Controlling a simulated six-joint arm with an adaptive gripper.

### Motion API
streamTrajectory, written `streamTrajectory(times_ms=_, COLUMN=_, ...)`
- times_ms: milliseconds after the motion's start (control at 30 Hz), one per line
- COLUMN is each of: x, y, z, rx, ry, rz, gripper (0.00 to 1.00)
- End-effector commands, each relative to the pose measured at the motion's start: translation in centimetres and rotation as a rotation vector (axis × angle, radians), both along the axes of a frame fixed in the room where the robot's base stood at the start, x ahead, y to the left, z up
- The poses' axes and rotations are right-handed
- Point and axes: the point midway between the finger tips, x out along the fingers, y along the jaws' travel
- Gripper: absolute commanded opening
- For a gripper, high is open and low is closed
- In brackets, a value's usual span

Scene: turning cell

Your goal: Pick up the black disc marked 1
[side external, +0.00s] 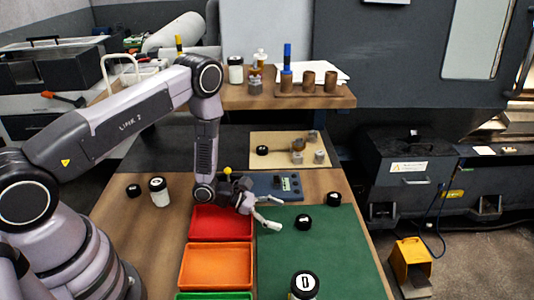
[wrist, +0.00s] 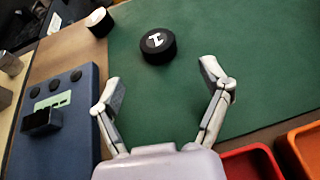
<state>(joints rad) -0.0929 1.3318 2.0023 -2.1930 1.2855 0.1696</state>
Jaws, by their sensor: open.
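A black disc (wrist: 157,45) lies flat on the green mat in the wrist view, with a white mark on top that looks like a 1. It appears to be the black disc (side external: 303,222) on the mat in the side view. My gripper (wrist: 160,78) is open and empty, its two fingers spread apart; the disc lies beyond the fingertips, roughly centred between them. In the side view my gripper (side external: 275,213) is over the mat's left part, left of the disc and apart from it.
A second black disc (side external: 333,198) sits by the mat's back edge. A white jar with a marked black lid (side external: 304,283) stands at the front. Red (side external: 222,238) and orange (side external: 216,288) trays lie left of the mat (side external: 345,260). A blue keypad (side external: 262,183) lies behind my gripper.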

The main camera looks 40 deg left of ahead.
Motion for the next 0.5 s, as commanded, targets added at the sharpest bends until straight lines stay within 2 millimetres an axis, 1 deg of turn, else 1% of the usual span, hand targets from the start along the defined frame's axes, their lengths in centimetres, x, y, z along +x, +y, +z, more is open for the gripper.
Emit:
streamTrajectory(times_ms=33, x=0.2, y=-0.4, z=-0.2, rx=0.0, ry=0.0, rz=-0.001, gripper=0.78)
streamTrajectory(times_ms=167, x=0.7, y=-1.0, z=-0.4, rx=-0.001, ry=0.0, rz=-0.002, gripper=0.78)
streamTrajectory(times_ms=400, x=2.9, y=-3.6, z=-1.3, rx=0.0, ry=-0.001, rz=-0.004, gripper=0.78)
streamTrajectory(times_ms=500, x=3.5, y=-4.3, z=-1.7, rx=-0.001, ry=-0.001, rz=-0.002, gripper=0.78)
